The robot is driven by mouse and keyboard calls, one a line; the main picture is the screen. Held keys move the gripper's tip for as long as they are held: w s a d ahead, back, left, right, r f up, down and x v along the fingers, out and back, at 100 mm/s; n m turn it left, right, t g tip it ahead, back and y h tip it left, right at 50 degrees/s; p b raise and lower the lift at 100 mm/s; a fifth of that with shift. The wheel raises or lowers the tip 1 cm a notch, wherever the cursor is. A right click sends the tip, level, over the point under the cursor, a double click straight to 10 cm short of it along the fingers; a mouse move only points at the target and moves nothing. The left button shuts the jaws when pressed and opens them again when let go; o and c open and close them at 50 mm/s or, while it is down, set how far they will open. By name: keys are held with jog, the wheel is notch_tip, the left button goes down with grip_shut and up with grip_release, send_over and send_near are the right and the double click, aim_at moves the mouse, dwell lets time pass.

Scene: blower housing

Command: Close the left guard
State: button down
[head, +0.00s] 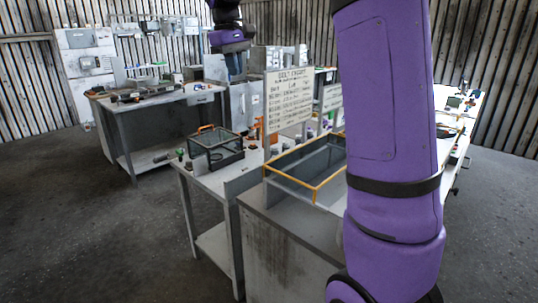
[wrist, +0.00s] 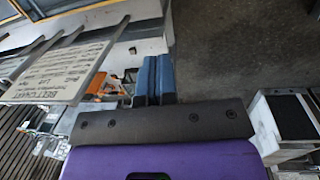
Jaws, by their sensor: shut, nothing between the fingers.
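A guard with a yellow-orange frame and dark see-through panels (head: 310,168) stands on the grey cabinet in the middle of the head view, its right part hidden behind my arm. A smaller dark mesh box with an orange handle (head: 216,150) sits on the lower bench to its left. I cannot tell which of them is the left guard. My gripper (head: 236,66) hangs behind the sign boards at the top. In the wrist view its blue fingers (wrist: 153,62) are together and empty, apart from both. An orange-edged frame (wrist: 85,8) shows at the top left there.
A white sign board with text (head: 289,98) stands upright behind the yellow-framed guard; it also shows in the wrist view (wrist: 60,70). A workbench with tools (head: 160,97) is at the left. Open floor (head: 75,220) lies at the front left.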

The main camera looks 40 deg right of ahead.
jog(key=w+d+f+g, duration=0.4)
jog(key=w+d+f, duration=0.95)
jog(key=w, duration=0.25)
jog(key=s+x, duration=0.2)
jog(key=x, duration=0.8)
jog(key=s+a+r+x, duration=0.1)
jog(key=x, duration=1)
jog(key=shift+s+y, duration=0.4)
jog(key=shift+s, duration=0.05)
jog(key=shift+r, duration=0.1)
jog(key=s+d, duration=0.1)
jog(key=s, duration=1.1)
jog(key=s+d, duration=0.2)
jog(key=s, duration=1.1)
jog(key=shift+s+d, duration=0.25)
jog(key=shift+s, duration=0.1)
